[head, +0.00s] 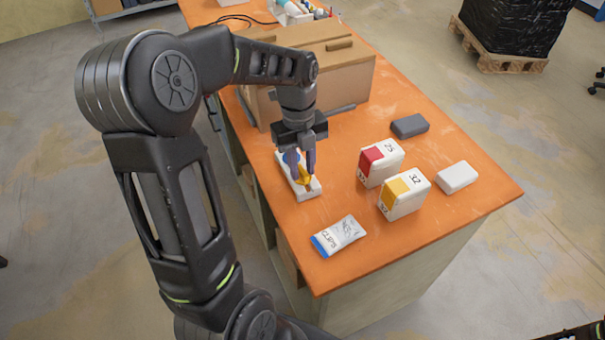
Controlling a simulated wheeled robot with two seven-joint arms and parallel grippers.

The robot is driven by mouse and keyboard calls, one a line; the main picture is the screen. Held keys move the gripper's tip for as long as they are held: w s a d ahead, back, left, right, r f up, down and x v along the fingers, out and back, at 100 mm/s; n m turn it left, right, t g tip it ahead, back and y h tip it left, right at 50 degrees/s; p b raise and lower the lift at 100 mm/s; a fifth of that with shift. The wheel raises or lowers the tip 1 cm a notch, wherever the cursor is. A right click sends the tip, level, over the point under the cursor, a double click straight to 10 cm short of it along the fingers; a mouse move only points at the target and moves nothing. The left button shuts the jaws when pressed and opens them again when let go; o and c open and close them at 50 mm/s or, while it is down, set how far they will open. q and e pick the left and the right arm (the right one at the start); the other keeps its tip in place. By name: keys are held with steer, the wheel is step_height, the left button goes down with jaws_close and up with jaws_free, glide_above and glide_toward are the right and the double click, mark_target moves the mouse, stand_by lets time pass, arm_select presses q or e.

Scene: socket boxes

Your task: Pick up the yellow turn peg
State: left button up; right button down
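The yellow turn peg (304,179) stands at a white block or holder (282,162) on the orange table, partly hidden by my gripper. My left gripper (303,171) points down right over the peg, its fingertips close to the peg's top. A blue part (291,157) shows at the left of the fingers; I cannot tell whether it is a finger or another peg. Whether the fingers are closed on the yellow peg is too small to tell.
On the orange table (420,232) are a cardboard box (340,85) behind the gripper, a red-labelled box (383,160), a yellow-labelled box (407,193), a white block (457,178), a grey block (409,126) and a clips packet (338,236). The front right is clear.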

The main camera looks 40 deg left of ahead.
mark_target(303, 169)
arm_select(q)
jaws_close()
steer(key=shift+r, duration=0.1)
stand_by(0.4)
step_height(303, 169, up, 10)
steer(key=shift+b, duration=0.45)
stand_by(0.5)
